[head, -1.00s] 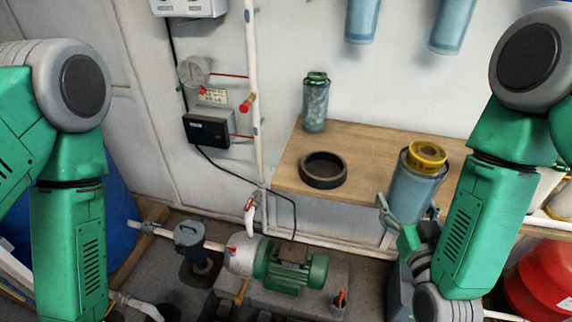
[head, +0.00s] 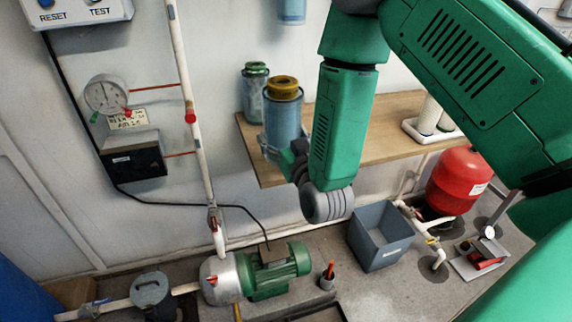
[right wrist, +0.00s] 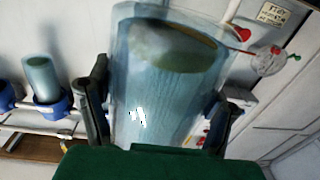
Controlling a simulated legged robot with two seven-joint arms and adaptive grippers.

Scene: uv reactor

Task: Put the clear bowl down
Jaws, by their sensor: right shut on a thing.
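The clear bowl (head: 283,125) is a bluish see-through cylinder, upright, with a yellow-brown ring-shaped piece (head: 284,89) at its top. My right gripper (head: 278,150) is shut around its lower side, in front of the left end of the wooden bench (head: 385,138). I cannot tell whether the bowl touches the bench. In the right wrist view the bowl (right wrist: 165,95) fills the space between the two dark fingers, with a brownish piece showing through it. The black ring seen earlier on the bench is hidden now. My left gripper is out of view.
A green-capped bottle (head: 254,90) stands on the bench close behind the bowl, to its left. A white pipe (head: 186,100) runs up the wall. Below are a green pump motor (head: 275,272), a grey bin (head: 382,240) and a red tank (head: 460,180).

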